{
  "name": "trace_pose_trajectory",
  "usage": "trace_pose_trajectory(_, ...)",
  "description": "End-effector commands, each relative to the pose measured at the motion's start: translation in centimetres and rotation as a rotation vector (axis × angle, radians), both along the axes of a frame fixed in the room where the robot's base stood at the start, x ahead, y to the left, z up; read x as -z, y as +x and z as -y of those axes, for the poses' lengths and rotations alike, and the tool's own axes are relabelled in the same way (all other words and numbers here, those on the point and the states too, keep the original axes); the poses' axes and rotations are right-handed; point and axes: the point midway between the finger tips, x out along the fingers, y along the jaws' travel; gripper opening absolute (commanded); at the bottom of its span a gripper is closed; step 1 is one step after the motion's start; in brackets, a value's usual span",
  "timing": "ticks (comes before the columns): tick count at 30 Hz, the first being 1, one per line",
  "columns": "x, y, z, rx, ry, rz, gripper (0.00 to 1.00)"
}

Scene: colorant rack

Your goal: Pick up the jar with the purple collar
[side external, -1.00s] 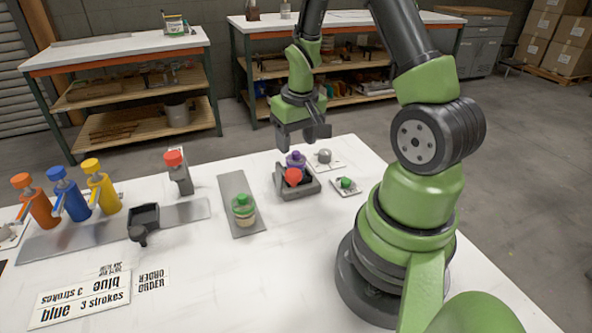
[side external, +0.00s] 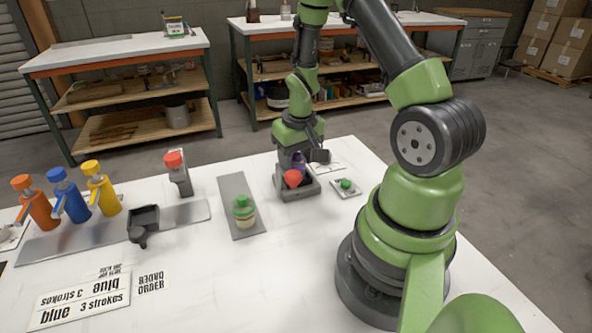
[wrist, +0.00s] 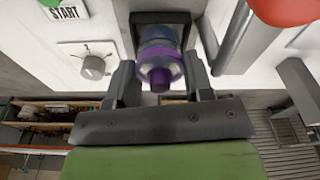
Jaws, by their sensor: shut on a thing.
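The jar with the purple collar (wrist: 160,73) stands in a grey open-topped holder (side external: 300,191). In the wrist view its bluish clear body and purple collar sit between my two fingers. My gripper (side external: 302,158) is down over the holder and shut on the jar; it also shows in the wrist view (wrist: 160,80). In the side view my fingers and the red funnel-shaped part (side external: 293,178) in front hide most of the jar.
A jar with a green cap (side external: 244,212) stands on a metal plate to the left. A green button (side external: 346,183) is close on the right. Orange, blue and yellow bottles (side external: 68,194) stand at far left.

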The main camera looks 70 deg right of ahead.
Motion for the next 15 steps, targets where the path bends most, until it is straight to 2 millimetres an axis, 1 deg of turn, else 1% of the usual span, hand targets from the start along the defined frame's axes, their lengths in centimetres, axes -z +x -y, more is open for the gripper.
trace_pose_trajectory(5, -0.2, 0.0, 0.0, 0.0, -0.001, 0.001, 0.2)
trace_pose_trajectory(8, -0.7, 0.1, 0.0, 0.0, -0.002, 0.002, 0.2)
trace_pose_trajectory(11, -1.7, 0.1, 0.1, 0.0, -0.002, 0.003, 0.2)
trace_pose_trajectory(15, -3.7, 0.1, 0.1, -0.001, -0.004, 0.006, 0.2)
